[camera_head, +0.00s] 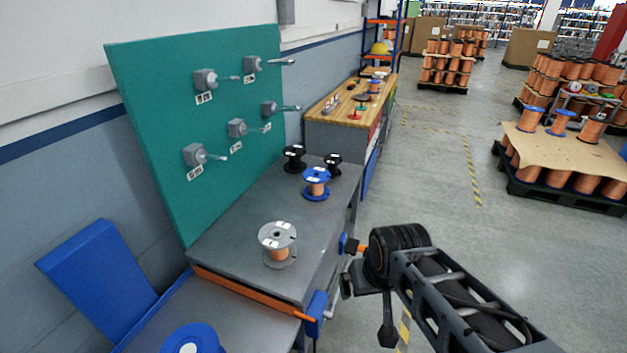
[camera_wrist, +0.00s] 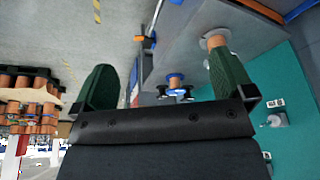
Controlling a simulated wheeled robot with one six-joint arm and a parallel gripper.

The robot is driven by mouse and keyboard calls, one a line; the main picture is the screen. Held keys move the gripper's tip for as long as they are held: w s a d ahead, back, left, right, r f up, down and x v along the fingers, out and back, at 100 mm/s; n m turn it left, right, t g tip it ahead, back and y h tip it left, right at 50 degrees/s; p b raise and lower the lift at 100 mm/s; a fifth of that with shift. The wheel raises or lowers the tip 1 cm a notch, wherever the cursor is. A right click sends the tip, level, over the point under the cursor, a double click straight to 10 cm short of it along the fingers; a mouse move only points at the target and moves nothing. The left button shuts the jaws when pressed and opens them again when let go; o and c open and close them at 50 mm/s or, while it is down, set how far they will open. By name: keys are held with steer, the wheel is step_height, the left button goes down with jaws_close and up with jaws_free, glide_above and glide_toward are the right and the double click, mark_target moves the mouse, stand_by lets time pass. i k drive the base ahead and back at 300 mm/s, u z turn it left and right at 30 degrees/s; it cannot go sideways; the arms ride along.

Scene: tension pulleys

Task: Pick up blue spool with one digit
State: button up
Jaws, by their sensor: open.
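A blue spool (camera_head: 316,183) with copper wire and a white label stands upright on the grey bench near its far end. Its label is too small to read. It also shows small in the wrist view (camera_wrist: 176,80), beyond my fingers. Another blue spool (camera_head: 193,338) is cut off at the bottom edge of the head view; its label is unreadable. My gripper (camera_wrist: 163,78) is open, with two green fingers apart and nothing between them. In the head view my arm's end is right of the bench's edge, apart from the spools.
A grey spool (camera_head: 278,246) stands nearer on the bench (camera_head: 240,225), and two black spools (camera_head: 294,158) stand behind the blue one. A teal board (camera_head: 150,120) with several pulley arms rises behind. Blue and orange parts (camera_head: 317,312) jut at the bench's edge.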

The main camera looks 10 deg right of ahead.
mark_target(315, 191)
steer(key=u, duration=4)
steer(key=k, duration=1)
steer(key=u, duration=1.15)
steer(key=k, duration=0.3)
